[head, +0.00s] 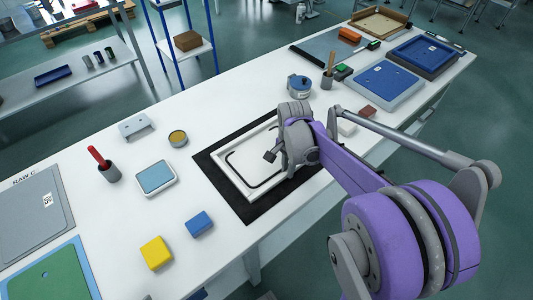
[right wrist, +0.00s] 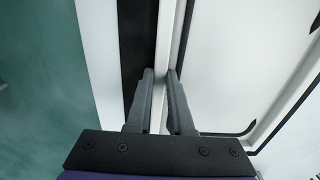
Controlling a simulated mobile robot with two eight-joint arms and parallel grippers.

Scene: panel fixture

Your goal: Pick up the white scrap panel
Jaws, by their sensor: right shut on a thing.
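The white scrap panel (head: 238,163) lies on a black mat (head: 214,177) in the middle of the bench in the head view. It has a raised white rim and a black curved line on its face. My right gripper (right wrist: 161,76) is shut on the panel's rim in the right wrist view, one finger on each side of it. The panel's face (right wrist: 230,65) fills the right of that view. In the head view my right wrist covers the panel's right part and hides the fingertips. My left gripper is in neither view.
A blue-lidded pot (head: 299,85) and a grey cup with a wooden handle (head: 327,80) stand behind the panel. Blue trays (head: 383,80) are farther right. A yellow block (head: 156,252) and blue block (head: 199,223) lie at the front left.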

